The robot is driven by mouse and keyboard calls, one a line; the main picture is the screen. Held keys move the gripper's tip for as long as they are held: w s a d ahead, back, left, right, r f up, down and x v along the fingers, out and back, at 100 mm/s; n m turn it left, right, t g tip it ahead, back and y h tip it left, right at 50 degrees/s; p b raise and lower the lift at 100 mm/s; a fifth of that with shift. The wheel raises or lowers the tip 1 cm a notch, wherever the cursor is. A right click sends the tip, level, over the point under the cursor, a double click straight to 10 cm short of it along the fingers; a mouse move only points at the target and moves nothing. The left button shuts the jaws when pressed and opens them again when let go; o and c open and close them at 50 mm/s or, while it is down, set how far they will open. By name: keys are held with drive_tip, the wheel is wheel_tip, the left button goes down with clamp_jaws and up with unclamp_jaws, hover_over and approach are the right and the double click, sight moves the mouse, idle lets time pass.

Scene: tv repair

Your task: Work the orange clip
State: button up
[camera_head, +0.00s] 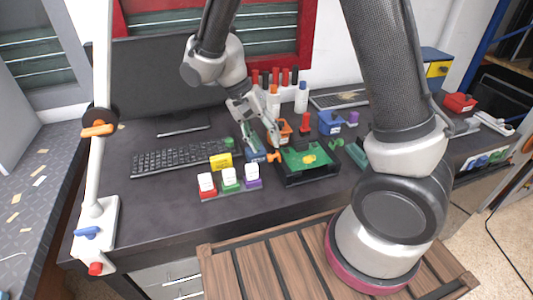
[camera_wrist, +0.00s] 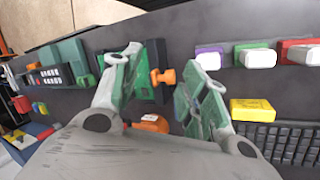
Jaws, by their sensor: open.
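A small orange clip (camera_head: 274,157) sticks out from the left side of a black tray (camera_head: 309,178) holding a green circuit board (camera_head: 304,157). In the wrist view the orange clip (camera_wrist: 163,76) shows between the two fingers, beside the tray's dark edge. My gripper (camera_head: 262,146) is open and points down near the clip. In the wrist view my gripper (camera_wrist: 167,72) has its green-padded fingers apart, one on each side of the clip in the picture. I see no contact, and the remaining height is hard to tell.
Another orange object (camera_wrist: 150,123) shows between the finger bases. A yellow block (camera_head: 221,161), a keyboard (camera_head: 180,156) and a rack of white-topped blocks (camera_head: 230,187) lie left of the tray. Bottles (camera_head: 301,97) stand behind. A white stand (camera_head: 95,225) with an orange lever is at far left.

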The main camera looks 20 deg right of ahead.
sight(268, 155)
drive_tip(key=f+m, duration=0.2)
drive_tip(key=m, duration=0.2)
drive_tip(key=w+d+f+m, duration=0.1)
drive_tip(key=f+m, duration=0.2)
drive_tip(key=m, duration=0.1)
drive_tip(key=w+f+m, duration=0.1)
drive_tip(key=f+m, duration=0.2)
drive_tip(key=m, duration=0.1)
drive_tip(key=shift+w+d+t, duration=0.15)
drive_tip(key=shift+d+t, duration=0.1)
drive_tip(key=shift+t, duration=0.05)
drive_tip(key=shift+r, duration=0.1)
drive_tip(key=c, duration=0.9)
